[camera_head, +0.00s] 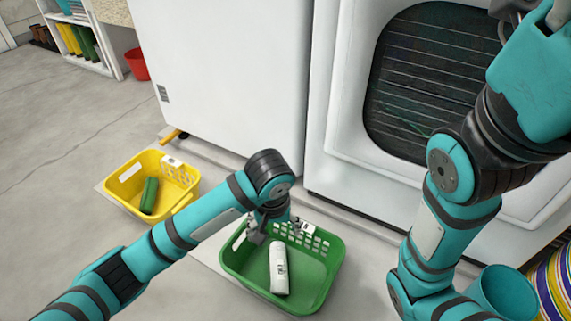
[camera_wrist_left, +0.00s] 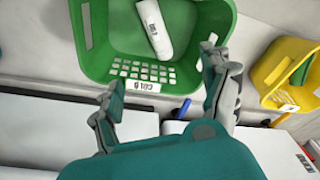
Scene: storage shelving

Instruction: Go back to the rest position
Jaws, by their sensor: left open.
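My left gripper (camera_head: 262,230) hangs over the back left part of a green basket (camera_head: 331,275). It is open and empty; its two spread fingers show in the left wrist view (camera_wrist_left: 160,82). A white cylindrical can or bottle (camera_head: 279,268) lies in the green basket, which also shows in the left wrist view (camera_wrist_left: 92,58), a "COLD" label (camera_wrist_left: 138,86) on its rim. My right arm rises on the right. Grey parts at the top right edge may be its gripper, but the fingers cannot be made out.
A yellow basket (camera_head: 118,187) with a green cylinder (camera_head: 149,195) stands to the left. White appliances (camera_head: 225,75) stand behind the baskets, one with a dark ribbed opening (camera_head: 425,75). A red bucket (camera_head: 137,64) and shelf (camera_head: 85,40) are at back left. Floor at left is clear.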

